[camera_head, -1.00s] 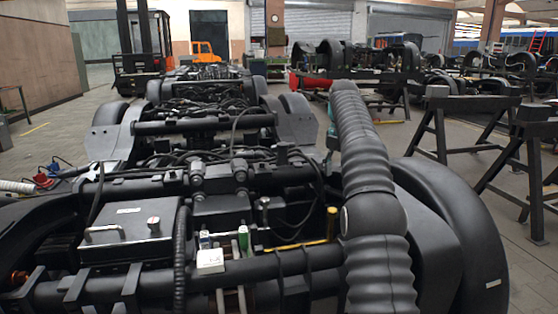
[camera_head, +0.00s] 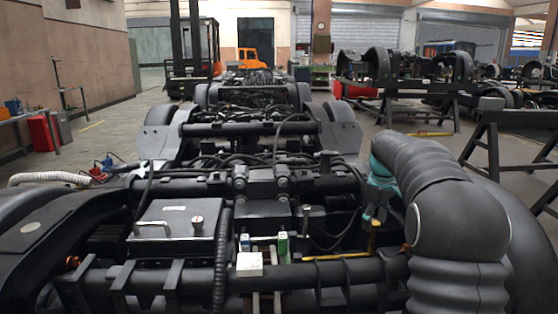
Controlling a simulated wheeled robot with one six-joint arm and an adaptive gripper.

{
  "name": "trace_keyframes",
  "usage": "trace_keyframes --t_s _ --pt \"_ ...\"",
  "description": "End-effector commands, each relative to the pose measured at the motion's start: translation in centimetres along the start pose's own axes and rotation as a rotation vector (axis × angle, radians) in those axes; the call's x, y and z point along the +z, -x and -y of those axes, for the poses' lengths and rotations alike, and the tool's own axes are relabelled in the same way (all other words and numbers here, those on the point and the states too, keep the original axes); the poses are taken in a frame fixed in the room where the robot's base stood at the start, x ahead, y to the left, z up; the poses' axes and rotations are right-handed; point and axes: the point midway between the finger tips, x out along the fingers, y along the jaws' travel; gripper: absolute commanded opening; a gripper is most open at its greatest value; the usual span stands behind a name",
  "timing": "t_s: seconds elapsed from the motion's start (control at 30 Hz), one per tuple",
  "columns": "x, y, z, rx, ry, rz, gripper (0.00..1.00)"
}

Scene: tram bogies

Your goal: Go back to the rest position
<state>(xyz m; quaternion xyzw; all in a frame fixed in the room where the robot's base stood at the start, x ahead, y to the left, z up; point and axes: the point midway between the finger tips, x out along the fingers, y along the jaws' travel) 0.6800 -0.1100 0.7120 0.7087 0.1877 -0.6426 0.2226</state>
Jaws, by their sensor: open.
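My arm (camera_head: 455,215), in a ribbed black sleeve, rises from the lower right and bends forward over the right side of the bogie. A teal part of my arm (camera_head: 378,185) shows at its far end. The black bogie (camera_head: 250,130) fills the middle, running away from me. On its near end are a grey box with a handle (camera_head: 172,235), a small white box (camera_head: 249,264), a green-and-white part (camera_head: 283,247) and a yellow bar (camera_head: 340,256).
Black trestles (camera_head: 490,140) stand at the right, with other bogie parts behind. An orange forklift (camera_head: 192,55) and an orange vehicle (camera_head: 255,62) are at the back. A side table (camera_head: 18,115) and red box (camera_head: 42,133) line the left wall.

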Motion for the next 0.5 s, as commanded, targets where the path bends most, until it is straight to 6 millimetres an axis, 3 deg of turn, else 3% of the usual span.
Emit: trace_keyframes --t_s 0.2,0.5 --pt "3.9 1.2 5.5 0.021 -0.265 -0.035 0.58" --pt "9.9 2.1 13.1 0.038 -0.523 -0.094 0.58"
